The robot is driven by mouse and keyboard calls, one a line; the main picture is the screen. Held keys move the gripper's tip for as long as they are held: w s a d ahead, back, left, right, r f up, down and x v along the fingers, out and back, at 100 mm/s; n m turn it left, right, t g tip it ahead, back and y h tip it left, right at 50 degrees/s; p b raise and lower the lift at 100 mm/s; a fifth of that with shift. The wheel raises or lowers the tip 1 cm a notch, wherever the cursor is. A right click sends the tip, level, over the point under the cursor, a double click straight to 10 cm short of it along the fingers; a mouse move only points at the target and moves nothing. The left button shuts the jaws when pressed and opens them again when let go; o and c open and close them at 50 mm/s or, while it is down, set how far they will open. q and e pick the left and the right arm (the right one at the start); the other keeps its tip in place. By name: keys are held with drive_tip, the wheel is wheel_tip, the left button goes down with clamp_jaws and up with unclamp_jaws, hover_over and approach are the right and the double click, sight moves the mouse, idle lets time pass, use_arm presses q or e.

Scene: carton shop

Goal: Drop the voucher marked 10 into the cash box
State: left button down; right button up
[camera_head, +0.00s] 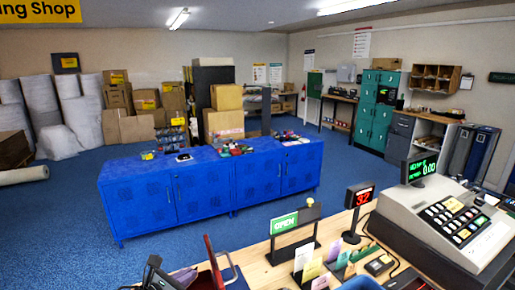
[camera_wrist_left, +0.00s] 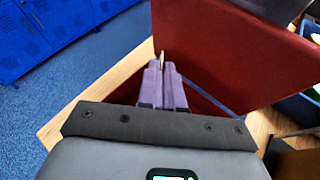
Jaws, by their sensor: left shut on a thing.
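My left gripper (camera_head: 190,275) is at the bottom left of the counter in the head view. In the left wrist view its purple fingers (camera_wrist_left: 162,80) are shut on a thin, pale-edged slip (camera_wrist_left: 162,60), seen nearly edge-on; no number can be read on it. A dark red box with a raised panel, which looks like the cash box (camera_wrist_left: 230,45), is right in front of the fingers; its red panel also shows in the head view (camera_head: 213,262). Its inside is mostly hidden. Several coloured cards (camera_head: 312,268) stand upright on the counter. I do not make out my right gripper.
The wooden counter (camera_head: 258,272) holds a green OPEN sign (camera_head: 284,223), a red number display (camera_head: 358,197) and a large cash register (camera_head: 445,225). Blue cabinets (camera_head: 210,190) stand beyond across blue floor. Some bare counter lies between the red box and the cards.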

use_arm(q)
drive_tip(key=shift+f+b, duration=1.25)
drive_tip(key=shift+f, duration=1.45)
drive_tip(key=c, duration=1.2)
unclamp_jaws()
drive_tip(key=b+v, duration=0.1)
drive_tip(key=v, duration=0.9)
drive_tip(key=shift+s+a+r, duration=0.15)
drive_tip(key=shift+s+a, duration=0.05)
drive_tip(key=shift+s, duration=0.1)
